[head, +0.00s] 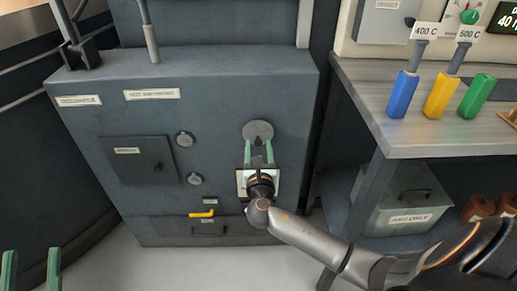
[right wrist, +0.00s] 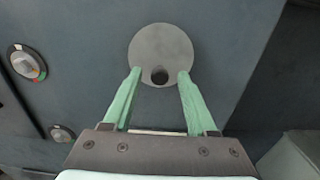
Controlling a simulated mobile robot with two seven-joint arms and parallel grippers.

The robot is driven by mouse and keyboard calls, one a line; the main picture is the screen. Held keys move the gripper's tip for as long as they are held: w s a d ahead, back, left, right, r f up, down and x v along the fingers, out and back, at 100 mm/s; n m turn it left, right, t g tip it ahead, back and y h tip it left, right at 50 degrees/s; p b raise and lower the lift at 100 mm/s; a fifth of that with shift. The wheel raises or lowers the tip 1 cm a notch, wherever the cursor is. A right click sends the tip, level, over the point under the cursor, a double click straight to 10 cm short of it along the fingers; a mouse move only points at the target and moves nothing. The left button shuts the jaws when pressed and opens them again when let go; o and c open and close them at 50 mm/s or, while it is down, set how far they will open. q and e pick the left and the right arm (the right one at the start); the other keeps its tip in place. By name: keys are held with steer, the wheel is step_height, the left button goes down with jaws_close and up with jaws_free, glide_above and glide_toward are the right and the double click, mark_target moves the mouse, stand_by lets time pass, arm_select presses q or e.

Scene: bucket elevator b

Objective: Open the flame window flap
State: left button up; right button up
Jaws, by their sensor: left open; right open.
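The flame window flap appears to be the round grey disc (head: 258,130) on the front of the dark grey cabinet. It fills the upper middle of the right wrist view (right wrist: 160,45), with a dark round knob or hole (right wrist: 160,76) near its lower edge. My right gripper (head: 258,146) is open, its green fingertips at the disc's lower edge, one on each side of that dark spot. I cannot tell whether the fingers touch the disc. My left gripper (head: 32,256) is open and empty at the lower left corner.
A workbench (head: 400,140) with blue, yellow and green handled tools stands at right. A grey box (head: 410,205) sits beneath it.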

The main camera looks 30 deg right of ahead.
steer(key=shift+c, duration=0.2)
jaws_close()
stand_by(0.3)
stand_by(1.0)
